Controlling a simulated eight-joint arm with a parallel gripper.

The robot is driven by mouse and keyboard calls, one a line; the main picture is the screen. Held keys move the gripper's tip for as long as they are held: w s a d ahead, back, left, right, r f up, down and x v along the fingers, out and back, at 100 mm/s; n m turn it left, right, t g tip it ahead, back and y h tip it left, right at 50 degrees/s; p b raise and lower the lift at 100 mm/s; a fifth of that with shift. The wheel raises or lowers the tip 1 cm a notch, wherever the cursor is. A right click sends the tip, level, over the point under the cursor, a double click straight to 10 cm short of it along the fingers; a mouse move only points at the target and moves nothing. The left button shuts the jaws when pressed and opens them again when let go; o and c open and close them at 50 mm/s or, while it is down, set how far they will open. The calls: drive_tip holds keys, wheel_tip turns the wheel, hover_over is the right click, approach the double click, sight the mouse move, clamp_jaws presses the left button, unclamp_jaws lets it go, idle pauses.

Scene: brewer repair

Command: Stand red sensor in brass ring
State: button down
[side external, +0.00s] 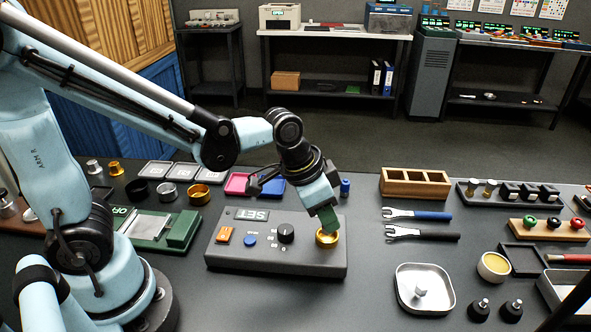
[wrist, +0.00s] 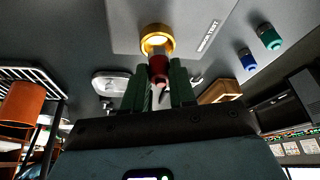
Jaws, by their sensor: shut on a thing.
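The red sensor (wrist: 158,70) is between the green fingers of my gripper (wrist: 159,88) in the wrist view. My gripper (side external: 327,219) is shut on it. In the side view the fingers hide the sensor. The brass ring (wrist: 156,31) lies right at the sensor's far end in the wrist view, with a bright inside. In the side view the brass ring (side external: 328,240) sits on the right part of the grey SET box, directly below my fingertips. I cannot tell whether the sensor's end is inside the ring or just above it.
The grey SET box (side external: 250,262) carries an orange switch (side external: 224,235), a blue button (side external: 250,240) and a black knob (side external: 286,233). A blue sensor (wrist: 247,60) and a green one (wrist: 269,37) stand nearby. Two wrenches (side external: 425,236) and a metal tray (side external: 425,272) lie to the right.

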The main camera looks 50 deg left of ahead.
drive_tip(key=shift+f, duration=1.05)
idle(1.4)
drive_tip(key=c, duration=0.8)
unclamp_jaws()
drive_tip(key=shift+c, duration=0.2)
drive_tip(key=shift+o, duration=0.4)
drive_tip(key=o, duration=0.3)
drive_tip(key=shift+r, duration=4.15)
drive_tip(key=shift+a, duration=0.1)
drive_tip(key=s+a+n+t+y, duration=0.1)
drive_tip(key=s+a+n+t, duration=0.2)
drive_tip(key=s+a, duration=0.3)
drive_tip(key=a+n, duration=0.1)
drive_tip(key=a, duration=0.2)
drive_tip(key=shift+f+n+y, duration=0.3)
drive_tip(key=shift+n+y, duration=0.1)
